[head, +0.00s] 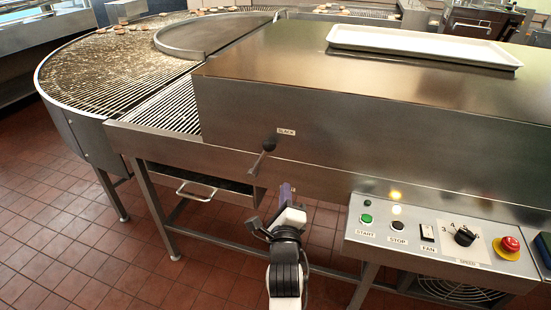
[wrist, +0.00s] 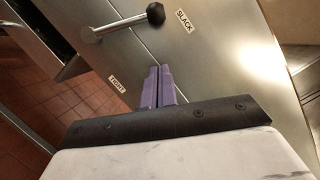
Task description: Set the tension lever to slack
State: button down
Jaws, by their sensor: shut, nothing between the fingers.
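The tension lever (head: 262,158) is a short metal rod with a black knob on the front of the oven housing. Its knob (wrist: 155,13) points toward the SLACK label (wrist: 184,20), with a small gap between them. The SLACK label also shows in the head view (head: 286,132). The TIGHT label (wrist: 118,84) lies lower, beside my fingers in the wrist view. My gripper (wrist: 158,70) has purple fingers closed together with nothing between them. In the head view my gripper (head: 286,188) is below and right of the knob, apart from the lever.
A control box (head: 440,235) with buttons, a speed dial and a red stop knob juts out at right. A white tray (head: 420,46) lies on the housing. A curved conveyor (head: 110,65) with biscuits runs at left. Open tiled floor (head: 60,220) lies at lower left.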

aim_at(270, 150)
jog(key=w+a+r+p, duration=0.2)
jog(key=w+p, duration=0.2)
jog(key=w, duration=0.5)
jog(key=shift+w+a+r, duration=0.15)
jog(key=shift+w+r, duration=0.15)
jog(key=shift+w+a+r+n+p, duration=0.2)
jog(key=shift+a+r+n+p, duration=0.25)
jog(key=shift+a+r+n, duration=0.35)
jog(key=shift+f, duration=0.2)
jog(key=shift+d+f, duration=0.1)
